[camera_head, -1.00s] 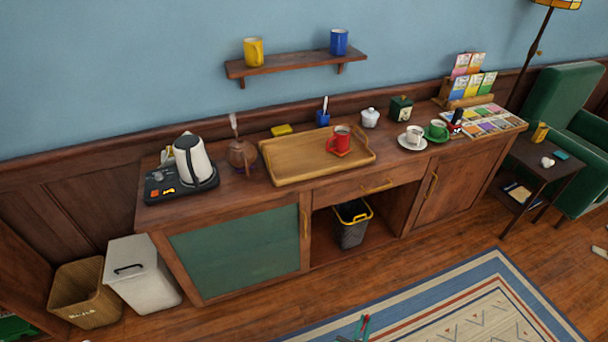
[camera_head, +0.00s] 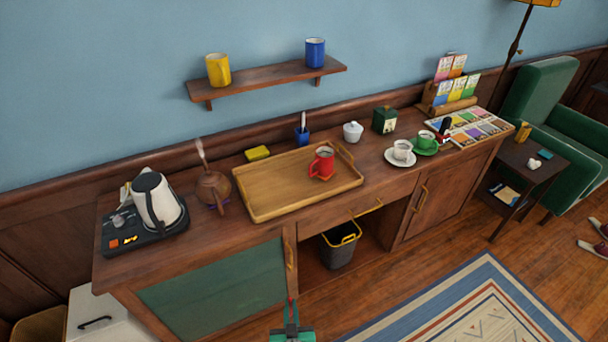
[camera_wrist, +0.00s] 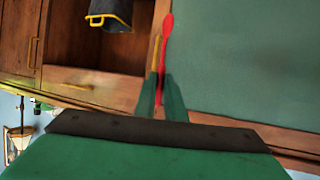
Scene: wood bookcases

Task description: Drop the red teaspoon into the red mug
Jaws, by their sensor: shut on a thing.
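The red mug (camera_head: 322,163) stands upright on a red coaster (camera_head: 320,176) toward the right side of the wooden tray (camera_head: 262,208) on the cabinet top. My gripper (camera_head: 291,312) is low at the bottom of the head view, in front of the cabinet and below its top. In the wrist view my gripper (camera_wrist: 161,98) is shut on the red teaspoon (camera_wrist: 165,40), whose bowl sticks out beyond the fingertips. In the head view only a small red bit of the spoon shows above the fingers.
A black bin (camera_head: 340,250) stands in the open bay under the drawer. A kettle (camera_head: 157,198) and a steaming teapot (camera_head: 214,188) are left of the tray. A blue pot (camera_head: 303,136) stands behind it; white (camera_head: 402,149) and green cups (camera_head: 425,139) stand right.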

